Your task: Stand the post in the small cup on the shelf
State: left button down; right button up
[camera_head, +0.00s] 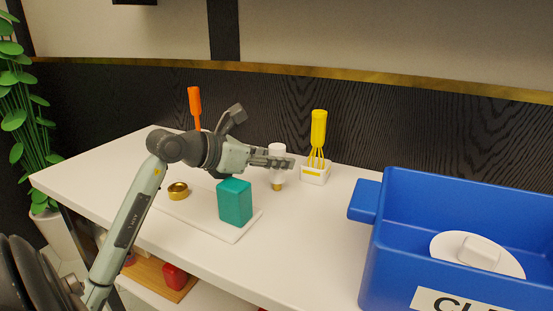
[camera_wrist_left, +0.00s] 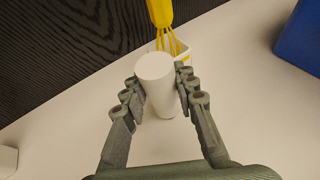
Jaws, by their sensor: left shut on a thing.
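My left gripper (camera_head: 280,162) is shut on a white post (camera_head: 277,149) with a gold lower end. The post is upright, and its round white top stands between the fingers in the left wrist view (camera_wrist_left: 155,68). I cannot tell whether its lower end touches the white surface. A small gold cup (camera_head: 178,190), open at the top, sits to the left of the gripper on a low white board (camera_head: 192,213). My right gripper is not in view.
A teal block (camera_head: 235,202) stands on the board between cup and post. A yellow whisk (camera_head: 319,130) stands in a white holder (camera_head: 315,175) behind the post. An orange-handled utensil (camera_head: 195,105) is behind my arm. A blue crate (camera_head: 400,240) stands at right.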

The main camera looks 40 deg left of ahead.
pick_arm(q)
jog(key=c, duration=1.2)
grip_release()
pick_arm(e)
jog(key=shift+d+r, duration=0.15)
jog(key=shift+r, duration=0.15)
pick_arm(q)
jog(key=shift+v, duration=1)
jog(key=v, duration=1)
jog(key=shift+b, duration=0.35)
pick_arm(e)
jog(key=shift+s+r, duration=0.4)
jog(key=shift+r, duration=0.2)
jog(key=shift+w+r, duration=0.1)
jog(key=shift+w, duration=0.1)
